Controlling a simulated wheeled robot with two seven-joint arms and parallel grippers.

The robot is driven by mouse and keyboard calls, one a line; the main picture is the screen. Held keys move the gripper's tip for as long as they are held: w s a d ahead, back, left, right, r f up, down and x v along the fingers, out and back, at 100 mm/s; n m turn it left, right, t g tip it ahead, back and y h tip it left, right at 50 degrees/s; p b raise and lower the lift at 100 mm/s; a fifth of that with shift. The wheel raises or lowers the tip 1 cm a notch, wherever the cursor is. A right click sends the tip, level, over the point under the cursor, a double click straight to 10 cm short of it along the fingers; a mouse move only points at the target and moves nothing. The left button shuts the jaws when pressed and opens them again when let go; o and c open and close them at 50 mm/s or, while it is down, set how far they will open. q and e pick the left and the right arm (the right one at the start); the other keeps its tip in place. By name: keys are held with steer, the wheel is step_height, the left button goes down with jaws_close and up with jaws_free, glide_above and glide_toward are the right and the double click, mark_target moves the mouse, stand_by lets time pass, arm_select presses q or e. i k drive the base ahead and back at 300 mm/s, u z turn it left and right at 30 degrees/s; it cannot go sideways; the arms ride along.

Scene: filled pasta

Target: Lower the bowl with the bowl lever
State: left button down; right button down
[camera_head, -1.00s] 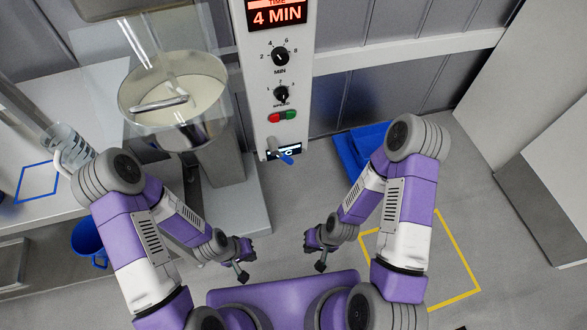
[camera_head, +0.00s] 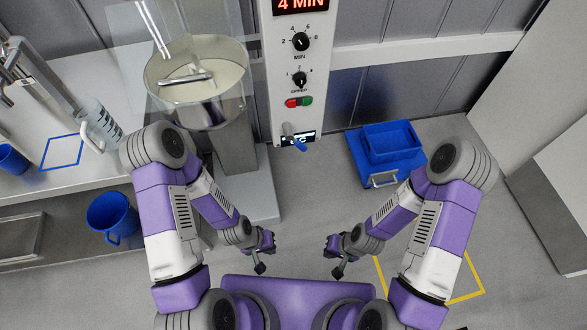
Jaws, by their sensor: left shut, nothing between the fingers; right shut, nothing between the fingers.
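The mixer bowl (camera_head: 218,112) is a metal bowl with pale contents, set inside a clear guard at the upper left of the machine's column. The bowl lever (camera_head: 299,144) with a blue end sticks out low on the white control panel. My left gripper (camera_head: 261,254) is shut and empty, below and left of the lever. My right gripper (camera_head: 337,258) is shut and empty, below and right of the lever. Both grippers are apart from the lever and the bowl.
The panel (camera_head: 297,70) carries dials and red and green buttons. A blue crate on a cart (camera_head: 374,180) stands right of it. A blue bucket (camera_head: 110,215) is on the floor at left. A clear jug (camera_head: 100,125) stands on the left counter. A yellow floor outline (camera_head: 468,297) lies at right.

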mark_target(287, 130)
steer(key=k, duration=0.8)
steer(key=u, duration=1)
steer(key=i, duration=0.5)
